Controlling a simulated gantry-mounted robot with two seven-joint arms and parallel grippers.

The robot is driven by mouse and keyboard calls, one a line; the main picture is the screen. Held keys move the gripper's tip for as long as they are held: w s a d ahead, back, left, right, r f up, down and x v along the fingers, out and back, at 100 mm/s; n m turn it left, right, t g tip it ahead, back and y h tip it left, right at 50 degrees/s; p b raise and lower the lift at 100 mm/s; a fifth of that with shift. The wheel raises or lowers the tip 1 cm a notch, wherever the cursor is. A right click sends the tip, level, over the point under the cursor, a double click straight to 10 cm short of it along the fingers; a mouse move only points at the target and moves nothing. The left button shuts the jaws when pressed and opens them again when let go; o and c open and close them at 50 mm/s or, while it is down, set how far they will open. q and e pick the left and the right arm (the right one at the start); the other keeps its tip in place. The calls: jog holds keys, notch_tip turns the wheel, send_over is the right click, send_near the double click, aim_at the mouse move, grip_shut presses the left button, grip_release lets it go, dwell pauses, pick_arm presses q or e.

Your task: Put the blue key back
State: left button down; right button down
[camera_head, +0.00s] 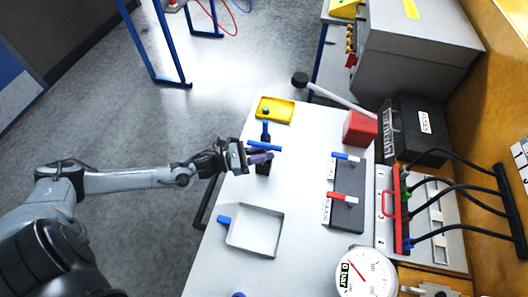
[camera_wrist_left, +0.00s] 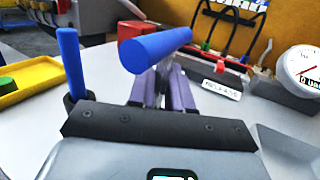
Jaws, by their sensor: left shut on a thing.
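My left gripper (camera_head: 262,157) has purple fingers and is shut on a blue rod (camera_head: 264,146), which may be the blue key. The rod lies crosswise above the white table. In the left wrist view the blue rod (camera_wrist_left: 155,50) shows its round end, above the purple fingers (camera_wrist_left: 164,90). Its lower part is hidden. A second blue rod (camera_head: 265,129) stands upright close beside the gripper, and in the left wrist view (camera_wrist_left: 70,60) it rises from a black holder. A blue-and-white bar (camera_head: 347,157) lies across a dark panel (camera_head: 345,178) to the right. My right gripper is not in view.
A yellow tray (camera_head: 288,110) with a green piece stands at the back. A shallow grey tray (camera_head: 240,241) lies in front. A red-and-white bar (camera_head: 344,198) crosses the dark panel. A red block (camera_head: 360,128), a black case (camera_head: 425,140) and a gauge (camera_head: 365,277) stand right. The table's middle is clear.

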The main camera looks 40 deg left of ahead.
pick_arm(q)
jog(key=shift+f, duration=0.15)
jog(key=c, duration=1.1)
grip_release()
jog(key=shift+o, duration=0.2)
jog(key=shift+r, duration=0.3)
jog(key=p+v, duration=0.1)
jog(key=v, duration=1.1)
jog(key=shift+f, duration=0.15)
